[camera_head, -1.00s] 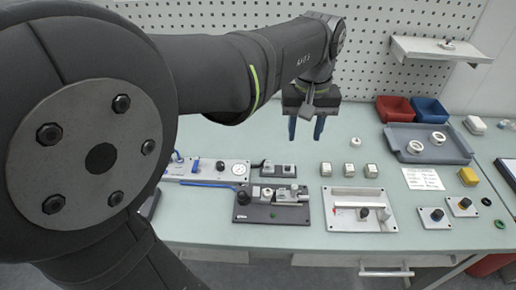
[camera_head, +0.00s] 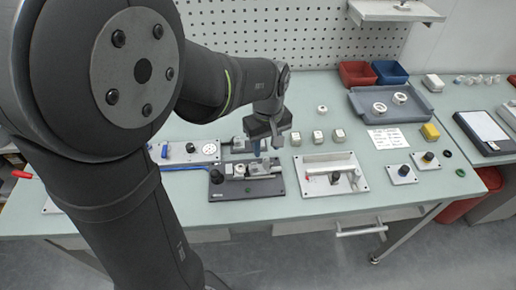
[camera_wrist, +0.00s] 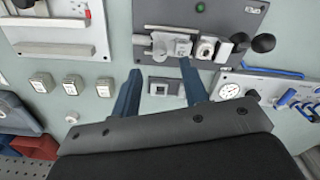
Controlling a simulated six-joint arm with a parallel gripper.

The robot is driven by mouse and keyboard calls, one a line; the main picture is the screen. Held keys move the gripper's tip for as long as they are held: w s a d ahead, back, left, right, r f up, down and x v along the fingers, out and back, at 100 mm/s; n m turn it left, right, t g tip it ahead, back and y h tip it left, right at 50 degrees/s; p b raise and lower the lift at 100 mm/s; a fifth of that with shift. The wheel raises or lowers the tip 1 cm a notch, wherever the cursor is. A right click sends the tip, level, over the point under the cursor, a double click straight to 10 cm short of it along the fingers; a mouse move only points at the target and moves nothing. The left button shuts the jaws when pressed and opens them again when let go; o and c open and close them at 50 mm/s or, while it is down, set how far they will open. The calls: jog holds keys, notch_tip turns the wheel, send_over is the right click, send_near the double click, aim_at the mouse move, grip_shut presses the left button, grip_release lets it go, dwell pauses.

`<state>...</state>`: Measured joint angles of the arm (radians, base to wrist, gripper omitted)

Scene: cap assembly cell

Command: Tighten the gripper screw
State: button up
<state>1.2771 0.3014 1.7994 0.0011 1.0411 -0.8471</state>
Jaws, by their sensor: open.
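A dark grey fixture plate (camera_head: 233,211) lies on the bench and carries a metal clamp (camera_head: 262,170); the plate also shows at the top of the wrist view (camera_wrist: 213,14). In the wrist view, the clamp has metal blocks (camera_wrist: 182,47), a light ring-shaped part (camera_wrist: 206,48) and a black knob (camera_wrist: 263,43) beside them. I cannot tell which part is the screw. My gripper (camera_head: 267,149) is open and empty, just behind and above the clamp. Its two blue fingers (camera_wrist: 160,67) point down toward the fixture with a gap between them.
A white panel with a gauge (camera_head: 190,152) is left of the fixture, and a white plate with a handle (camera_head: 337,187) is right. Several small square-topped blocks (camera_head: 318,137) stand behind that plate. A grey tray (camera_head: 374,118) holds two white rings. Bare bench lies in front.

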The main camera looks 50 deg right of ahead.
aim_at(266, 159)
notch_tip(266, 159, down, 5)
jog(key=shift+f, duration=0.1)
dwell(0.3)
grip_shut()
